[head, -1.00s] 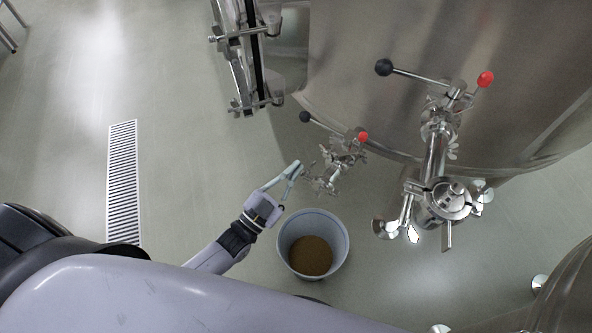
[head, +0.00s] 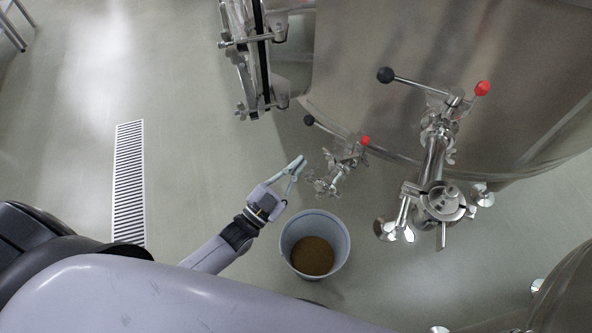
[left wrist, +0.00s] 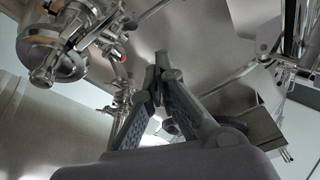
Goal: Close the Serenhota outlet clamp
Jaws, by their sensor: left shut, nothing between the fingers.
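The steel vat (head: 350,50) fills the upper right of the head view. A low outlet fitting (head: 338,172) with a clamp, a red-knobbed and a black-knobbed handle projects from its base. A larger outlet pipe (head: 432,165) with similar knobs stands to the right. I cannot read any name on either. My left gripper (head: 298,164) is shut and empty, a short way left of the low fitting and apart from it. In the left wrist view its fingers (left wrist: 162,70) meet at the tips, with steel fittings (left wrist: 122,98) to their left. My right gripper is not in view.
A light bucket (head: 346,250) with brown contents stands on the floor below the low fitting. A hinged steel frame (head: 245,60) is at the upper left of the vat. A floor drain grate (head: 129,180) lies to the left. Open floor lies between grate and vat.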

